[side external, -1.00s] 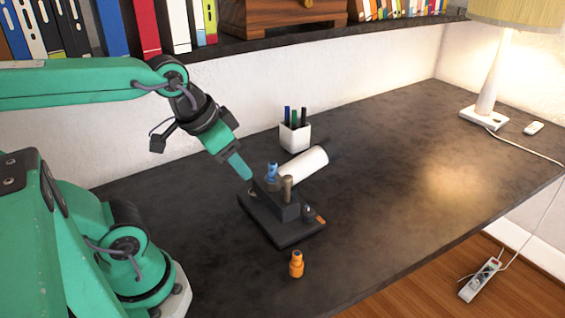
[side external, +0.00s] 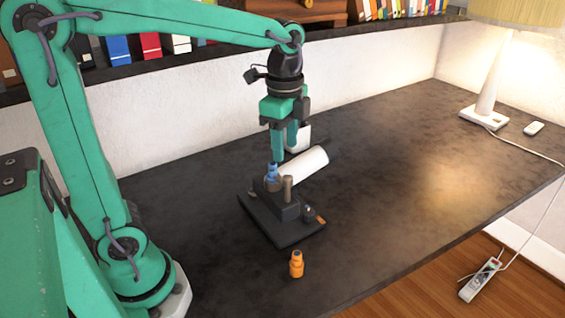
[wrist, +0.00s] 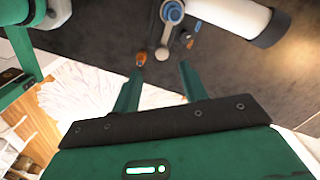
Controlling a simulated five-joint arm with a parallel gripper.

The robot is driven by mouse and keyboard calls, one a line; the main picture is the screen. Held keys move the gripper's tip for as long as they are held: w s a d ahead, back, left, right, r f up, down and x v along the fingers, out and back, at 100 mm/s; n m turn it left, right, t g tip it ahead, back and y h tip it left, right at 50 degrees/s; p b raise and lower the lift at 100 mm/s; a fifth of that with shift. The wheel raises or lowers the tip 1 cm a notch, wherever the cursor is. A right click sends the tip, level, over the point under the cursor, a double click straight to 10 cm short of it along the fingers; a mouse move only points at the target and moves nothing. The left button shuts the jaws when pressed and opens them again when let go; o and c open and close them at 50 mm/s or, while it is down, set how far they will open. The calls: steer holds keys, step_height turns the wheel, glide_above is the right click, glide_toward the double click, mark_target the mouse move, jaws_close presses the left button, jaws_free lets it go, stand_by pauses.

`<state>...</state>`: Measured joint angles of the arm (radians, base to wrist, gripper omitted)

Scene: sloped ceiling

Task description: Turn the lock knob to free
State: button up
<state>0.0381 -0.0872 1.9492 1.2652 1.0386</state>
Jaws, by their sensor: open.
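The black fixture (side external: 283,232) stands on the dark desk. A blue piece (side external: 272,171) rises from its back part, with a brownish-grey post (side external: 287,188) beside it. A small dark knob (side external: 308,210) sits near an orange mark at its front right; I cannot tell which part is the lock knob. My gripper (side external: 284,152) points down just above the blue piece, fingers apart and empty. In the wrist view the blue piece (wrist: 172,12) lies beyond the open fingers (wrist: 160,68), with the post's round end (wrist: 161,54) between and just past the tips.
An orange bottle-like object (side external: 296,264) stands in front of the fixture. The right side of the desk is clear up to the lamp (side external: 487,100).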

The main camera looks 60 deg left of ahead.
mark_target(287, 177)
steer(key=shift+w+f+m, duration=0.1)
steer(key=shift+w+m, duration=0.2)
steer(key=shift+w, duration=0.05)
steer(key=shift+f, duration=0.15)
steer(key=shift+s+f, duration=0.1)
steer(key=shift+f, duration=3.7)
jaws_close()
